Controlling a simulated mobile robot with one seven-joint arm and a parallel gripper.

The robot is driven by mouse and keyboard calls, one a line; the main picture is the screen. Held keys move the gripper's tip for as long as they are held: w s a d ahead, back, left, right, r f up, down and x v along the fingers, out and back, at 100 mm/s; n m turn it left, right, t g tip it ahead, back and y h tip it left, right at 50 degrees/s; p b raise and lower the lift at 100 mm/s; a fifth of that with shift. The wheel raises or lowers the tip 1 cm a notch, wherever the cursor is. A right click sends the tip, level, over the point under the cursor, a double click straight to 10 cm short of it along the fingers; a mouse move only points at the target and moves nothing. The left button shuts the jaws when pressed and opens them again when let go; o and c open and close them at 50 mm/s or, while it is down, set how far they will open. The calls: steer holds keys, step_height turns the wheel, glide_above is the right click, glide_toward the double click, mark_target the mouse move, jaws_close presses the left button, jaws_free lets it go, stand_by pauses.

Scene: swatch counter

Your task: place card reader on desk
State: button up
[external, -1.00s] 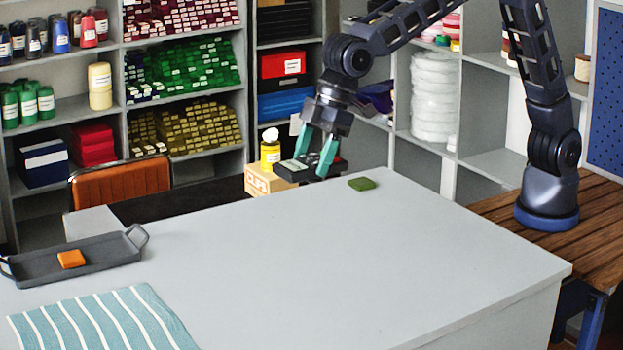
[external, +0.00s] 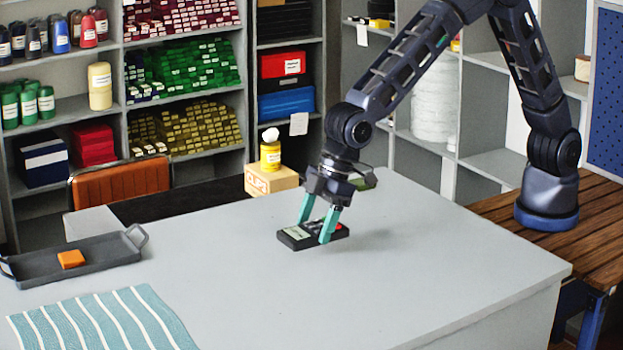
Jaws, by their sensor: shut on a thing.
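The card reader (external: 298,236) is a flat black device with a grey screen at its left end and a red spot at its right end. My gripper (external: 314,232) is shut on it, with one teal finger on each side of its middle. The reader is level, over the grey desk (external: 420,270), near its back middle part. A shadow shows on the desk to its right. I cannot tell for certain whether its underside touches the desktop.
A grey tray (external: 30,267) with an orange block (external: 71,259) is at the left. A striped cloth (external: 100,320) lies at the front left. The green block (external: 364,180) is mostly hidden behind my wrist. The desk's middle and right are clear.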

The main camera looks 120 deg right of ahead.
mark_target(316, 259)
steer(key=shift+f, duration=2.25)
steer(key=shift+f, duration=0.1)
steer(key=o, duration=1.3)
